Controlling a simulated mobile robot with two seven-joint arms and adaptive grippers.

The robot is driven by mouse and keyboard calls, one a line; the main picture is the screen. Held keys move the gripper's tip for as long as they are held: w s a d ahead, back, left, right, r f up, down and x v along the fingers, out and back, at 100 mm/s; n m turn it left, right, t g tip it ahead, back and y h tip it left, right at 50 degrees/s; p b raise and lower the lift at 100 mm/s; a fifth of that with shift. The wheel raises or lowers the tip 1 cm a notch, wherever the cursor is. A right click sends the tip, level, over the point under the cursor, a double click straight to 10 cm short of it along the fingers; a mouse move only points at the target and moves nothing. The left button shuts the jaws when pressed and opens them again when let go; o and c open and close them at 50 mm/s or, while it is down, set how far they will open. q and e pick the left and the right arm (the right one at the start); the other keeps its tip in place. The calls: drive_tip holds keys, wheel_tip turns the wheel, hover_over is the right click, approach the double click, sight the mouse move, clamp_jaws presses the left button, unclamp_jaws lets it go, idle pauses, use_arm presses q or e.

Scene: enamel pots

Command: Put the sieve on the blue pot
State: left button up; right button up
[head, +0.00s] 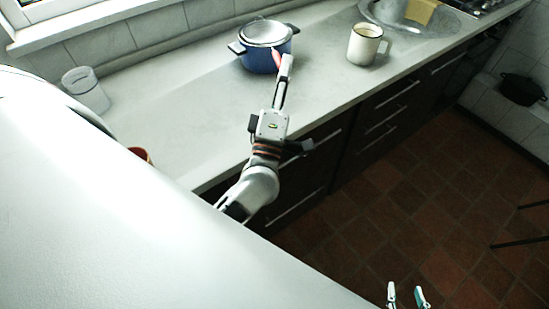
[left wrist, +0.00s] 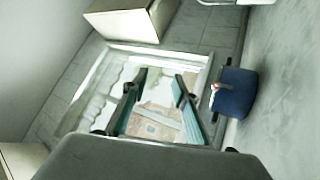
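The blue pot (head: 258,62) stands on the counter near the wall, its side handles showing. The pale round sieve (head: 266,32) sits in the pot's mouth. A red part, seemingly the sieve's handle, points down over the pot's front. In the left wrist view the pot (left wrist: 236,92) is right of the fingers, with a reddish bit beside it. My left gripper (head: 284,64) is at the pot's front right, close to the red part. In its wrist view (left wrist: 160,76) the fingers are apart with nothing between them. My right gripper (head: 406,294) is open and empty over the floor.
A white mug (head: 364,45) stands right of the pot, before the sink (head: 452,26) holding a yellow item (head: 421,11). A red object (head: 140,154) is partly hidden by my body. The counter left of the pot is clear.

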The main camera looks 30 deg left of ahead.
use_arm(q)
drive_tip(key=s+d+f+m+g+h, duration=0.1)
drive_tip(key=d+f+m+h, duration=0.35)
drive_tip(key=f+m, duration=0.2)
drive_tip(key=s+d+f+m+g+h, duration=0.2)
drive_tip(key=d+f+m+h, duration=0.25)
drive_tip(key=f+m, duration=0.2)
drive_tip(key=s+f+m+g, duration=0.4)
drive_tip(key=s+f, duration=0.3)
drive_tip(key=f, duration=0.5)
drive_tip(key=s+f+m+g+h, duration=0.1)
drive_tip(key=s+f+m+g, duration=0.3)
drive_tip(key=f, duration=0.8)
drive_tip(key=s+m, duration=0.2)
drive_tip(key=s, duration=0.1)
drive_tip(key=shift+s+a+f+m+g, duration=0.2)
drive_tip(key=shift+s+a+m+g, duration=0.1)
drive_tip(key=shift+s+a+g, duration=0.1)
